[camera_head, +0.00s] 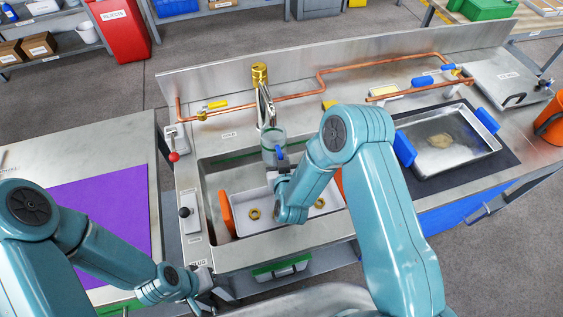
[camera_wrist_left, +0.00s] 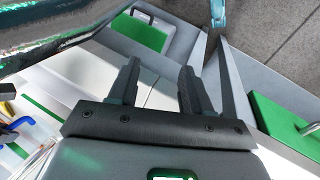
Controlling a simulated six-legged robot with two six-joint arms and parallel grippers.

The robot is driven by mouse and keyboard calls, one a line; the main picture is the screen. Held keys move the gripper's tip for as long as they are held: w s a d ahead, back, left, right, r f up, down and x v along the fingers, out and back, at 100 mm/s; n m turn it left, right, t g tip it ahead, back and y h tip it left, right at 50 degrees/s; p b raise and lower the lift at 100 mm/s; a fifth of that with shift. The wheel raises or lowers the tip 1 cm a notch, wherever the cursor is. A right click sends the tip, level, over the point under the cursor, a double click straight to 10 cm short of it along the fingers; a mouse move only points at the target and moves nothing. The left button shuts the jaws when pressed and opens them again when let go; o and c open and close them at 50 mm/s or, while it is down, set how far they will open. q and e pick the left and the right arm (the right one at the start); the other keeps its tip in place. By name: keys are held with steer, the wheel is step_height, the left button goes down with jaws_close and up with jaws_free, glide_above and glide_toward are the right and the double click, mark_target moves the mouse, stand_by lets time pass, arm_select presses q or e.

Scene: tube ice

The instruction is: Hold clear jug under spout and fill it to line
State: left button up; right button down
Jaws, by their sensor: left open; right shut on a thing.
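The clear jug (camera_head: 270,146) is upright under the metal spout (camera_head: 265,105) of the brass-topped tap, over the sink. Its blue handle (camera_head: 281,153) faces my right arm. My right gripper (camera_head: 282,168) is shut on the jug by the handle, its fingers mostly hidden behind my arm. I cannot tell the water level or make out the fill line. My left gripper (camera_wrist_left: 158,80) is open and empty in the left wrist view. In the head view it is low on the left, near the sink unit's front edge, well apart from the jug.
A white tray (camera_head: 266,220) with orange ends and brass nuts lies in the sink. A red-knobbed lever (camera_head: 174,156) and a black-knobbed control (camera_head: 184,211) stand left of it. Copper pipe (camera_head: 296,92) runs behind. A metal pan (camera_head: 455,160) with blue handles sits right.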

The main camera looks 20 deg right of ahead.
arm_select(q)
jaws_close()
steer(key=w+a+r+m+g+y, duration=0.1)
steer(key=m+g+y, duration=0.1)
steer(key=g+y, duration=0.1)
steer(key=w+a+r+m+g+y, duration=0.1)
steer(key=r+m+g+y, duration=0.1)
steer(key=m+g+y, duration=0.1)
steer(key=w+a+r+m+g+y, duration=0.1)
steer(key=w+r+m+g+y, duration=0.1)
steer(key=g+y, duration=0.1)
steer(key=shift+r+m, duration=0.2)
steer(key=shift+m, duration=0.2)
steer(key=w+d+r+n+t+h, duration=0.1)
steer(key=w+r+n+t, duration=0.1)
steer(key=w+r, duration=0.5)
steer(key=w+d+r+n+t+h, duration=0.1)
steer(key=w+r+t, duration=0.4)
steer(key=w, duration=1)
steer(key=w+d+r+n+t+h, duration=0.1)
steer(key=w+d+r+n+t, duration=0.1)
steer(key=w+r, duration=0.7)
steer(key=shift+w+d+r+n+t, duration=0.35)
steer(key=shift+w+n+t, duration=0.25)
steer(key=shift+w, duration=0.45)
